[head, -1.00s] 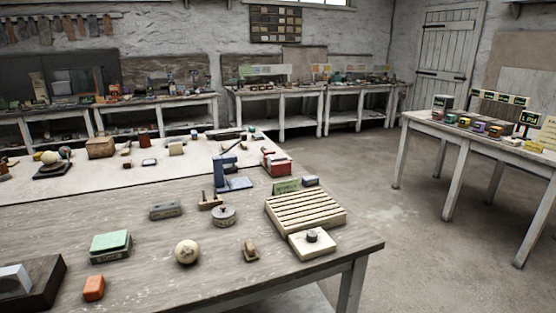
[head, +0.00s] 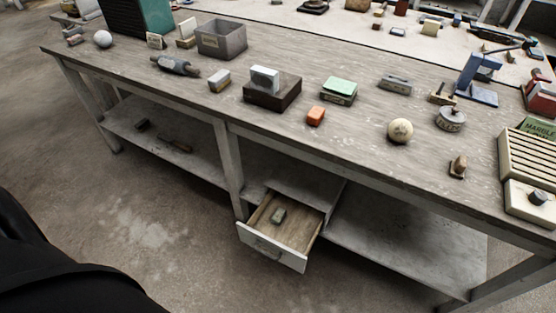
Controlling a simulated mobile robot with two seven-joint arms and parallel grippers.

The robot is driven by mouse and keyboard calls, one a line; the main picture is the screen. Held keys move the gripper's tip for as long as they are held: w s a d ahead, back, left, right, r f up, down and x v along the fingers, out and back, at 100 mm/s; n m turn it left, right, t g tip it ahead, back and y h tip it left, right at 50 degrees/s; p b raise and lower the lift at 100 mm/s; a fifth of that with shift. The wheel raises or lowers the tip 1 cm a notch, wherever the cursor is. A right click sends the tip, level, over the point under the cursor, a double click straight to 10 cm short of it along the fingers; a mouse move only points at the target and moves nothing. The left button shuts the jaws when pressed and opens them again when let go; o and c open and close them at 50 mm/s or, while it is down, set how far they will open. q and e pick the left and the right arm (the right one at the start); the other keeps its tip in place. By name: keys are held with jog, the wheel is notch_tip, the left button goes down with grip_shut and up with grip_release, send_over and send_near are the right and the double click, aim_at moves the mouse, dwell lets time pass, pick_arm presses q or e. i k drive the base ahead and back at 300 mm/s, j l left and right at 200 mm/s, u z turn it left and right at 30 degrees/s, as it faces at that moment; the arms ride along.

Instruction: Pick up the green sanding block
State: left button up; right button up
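A block with a pale green top (head: 340,87) and a darker grey-green lower part lies on the grey wooden workbench (head: 300,118), right of a white block (head: 265,78) on a dark brown base (head: 271,96). A small orange block (head: 316,116) lies in front of it. A small grey-green block (head: 278,215) lies inside the open drawer (head: 292,229) under the bench; I cannot tell its exact kind. Neither of my grippers is in view.
A plaster sphere (head: 400,130) sits to the right on the bench, a slatted rack (head: 530,160) at the far right. A grey bin (head: 222,39) stands at the back left. The open drawer sticks out in front. The floor (head: 130,225) at left is clear.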

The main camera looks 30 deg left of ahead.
aim_at(279, 217)
jog(key=u, duration=0.9)
jog(key=i+j, duration=0.1)
